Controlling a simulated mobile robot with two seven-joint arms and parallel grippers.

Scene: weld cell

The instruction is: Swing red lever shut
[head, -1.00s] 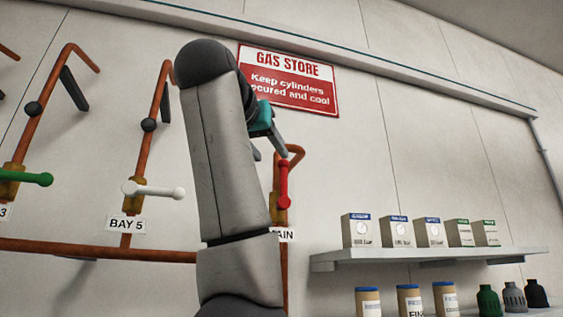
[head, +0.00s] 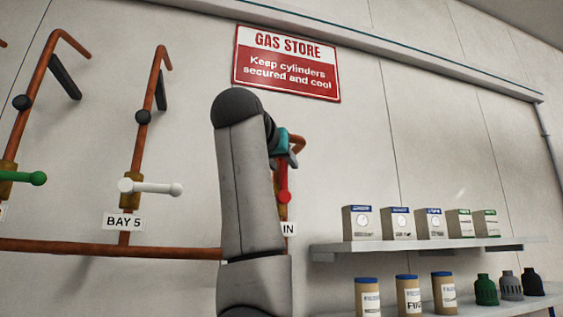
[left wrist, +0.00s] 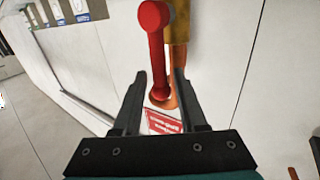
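The red lever (head: 284,184) stands roughly upright, along the MAIN pipe, in the head view. My left gripper (head: 292,161) is at its upper part and hides some of it. In the left wrist view the red lever (left wrist: 157,55) runs lengthwise, with a large round end at the top and its far end between the fingertips. My left gripper (left wrist: 160,75) is open there, with a finger on each side of the lever and visible gaps. I cannot tell whether it touches the lever. My right gripper is not in view.
A white lever (head: 150,188) at BAY 5 and a green lever (head: 24,178) stand to the left on copper pipes. A shelf (head: 420,247) with several boxes is at right, with jars and caps below. A red sign (head: 288,64) hangs above.

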